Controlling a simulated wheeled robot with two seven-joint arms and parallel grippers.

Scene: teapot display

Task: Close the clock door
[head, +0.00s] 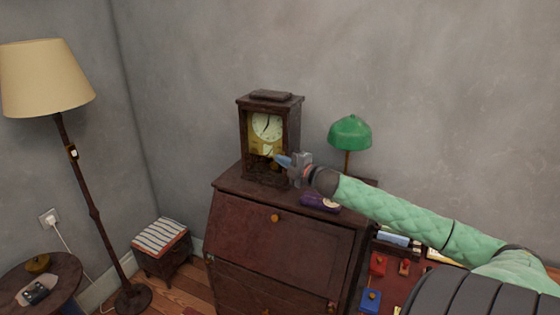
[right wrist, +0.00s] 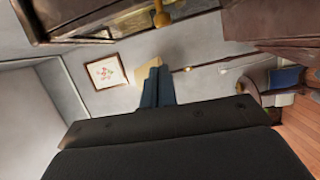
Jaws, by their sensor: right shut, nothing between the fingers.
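The dark wooden clock (head: 270,128) stands upright on top of the wooden cabinet. Its white dial and gold-coloured front face outward, with the pendulum area below. I cannot clearly make out the door or how far it stands open. My right gripper (head: 281,160) is shut and empty. Its blue fingertips are at the lower right of the clock's front; whether they touch it is unclear. In the right wrist view, the shut fingers (right wrist: 156,87) point away from the camera, and dark wood with a small brass knob (right wrist: 162,18) is at the top. My left gripper is not in view.
The dark wooden cabinet (head: 265,245) bears the clock. A green lamp (head: 350,132) stands to the clock's right, and a purple object (head: 320,203) lies near the cabinet's front edge. A floor lamp (head: 80,180) and a small stool (head: 161,250) are at the left.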

